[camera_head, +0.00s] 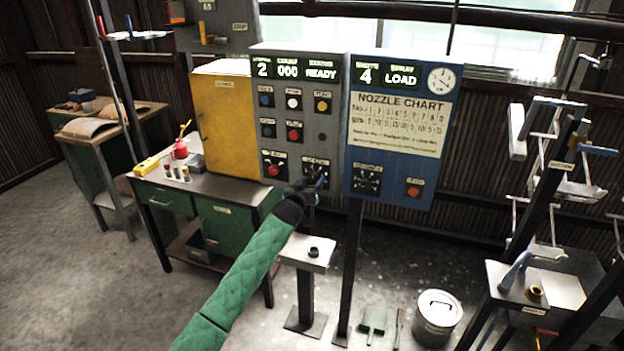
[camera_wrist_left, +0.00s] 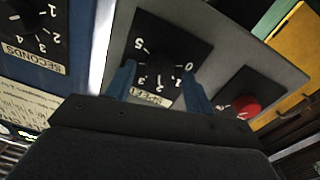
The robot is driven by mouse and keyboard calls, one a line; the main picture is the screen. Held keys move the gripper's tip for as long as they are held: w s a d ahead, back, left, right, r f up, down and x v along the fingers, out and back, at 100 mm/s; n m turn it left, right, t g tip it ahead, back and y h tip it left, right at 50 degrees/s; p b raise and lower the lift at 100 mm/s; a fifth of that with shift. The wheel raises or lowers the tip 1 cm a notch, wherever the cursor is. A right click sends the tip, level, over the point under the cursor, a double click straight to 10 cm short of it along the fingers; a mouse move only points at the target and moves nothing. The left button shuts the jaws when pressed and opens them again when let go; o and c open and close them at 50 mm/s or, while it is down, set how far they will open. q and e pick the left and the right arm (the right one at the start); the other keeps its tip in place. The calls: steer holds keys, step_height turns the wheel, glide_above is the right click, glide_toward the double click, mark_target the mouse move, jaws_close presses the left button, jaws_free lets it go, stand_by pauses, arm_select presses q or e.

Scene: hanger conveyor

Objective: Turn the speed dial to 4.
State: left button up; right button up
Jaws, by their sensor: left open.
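The speed dial (camera_wrist_left: 160,68) is a black knob on a black square plate with white numbers, on the grey control panel (camera_head: 297,110). It appears upside down in the left wrist view, and its pointer is hard to make out. In the head view the dial (camera_head: 316,168) is partly covered by my left gripper (camera_head: 319,183). In the wrist view my left gripper's blue fingers (camera_wrist_left: 158,76) are open, one on each side of the dial; I cannot tell whether they touch it. The panel's displays read 2, 000 and READY. My right gripper is not in view.
A small pedestal (camera_head: 306,254) stands below, and a yellow cabinet (camera_head: 226,120) on the left.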

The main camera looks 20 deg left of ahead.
arm_select(q)
steer(key=shift+w, duration=0.35)
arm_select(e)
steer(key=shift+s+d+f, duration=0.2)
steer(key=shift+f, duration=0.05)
arm_select(q)
steer(key=c, duration=1)
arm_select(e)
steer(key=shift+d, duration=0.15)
arm_select(q)
steer(key=shift+o, duration=0.2)
